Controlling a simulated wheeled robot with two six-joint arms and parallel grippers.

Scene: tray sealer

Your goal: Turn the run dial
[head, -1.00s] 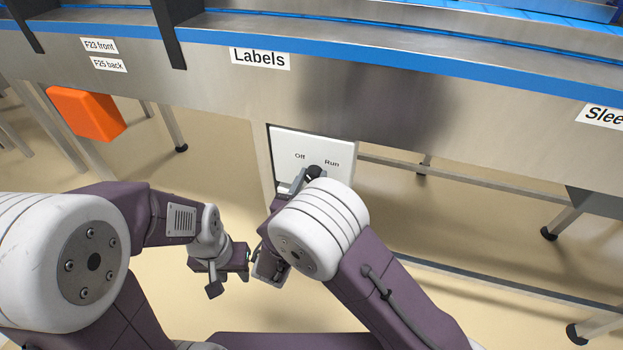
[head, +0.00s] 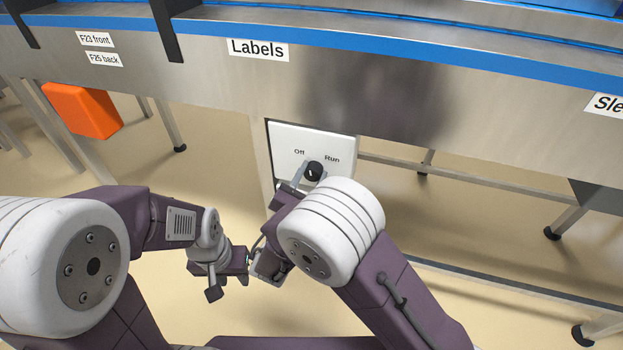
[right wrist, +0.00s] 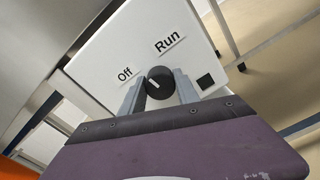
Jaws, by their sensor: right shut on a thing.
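The run dial (head: 314,171) is a round black knob with a white mark, on a white panel (head: 340,145) labelled Off and Run. In the right wrist view the dial (right wrist: 160,83) has its mark pointing to the upper left, towards the Off side. My right gripper (right wrist: 159,88) has one grey finger on each side of the dial and is shut on it. In the head view my right gripper (head: 302,178) is partly hidden by its own arm. My left gripper (head: 214,291) hangs low, left of the panel, away from the dial; its jaw opening is unclear.
The panel hangs below the steel machine frame with its blue edge (head: 400,65) and a Labels sign (head: 258,49). An orange box (head: 82,110) is at the left. A dark square (right wrist: 205,81) is on the panel beside the right finger. Open floor lies below the frame.

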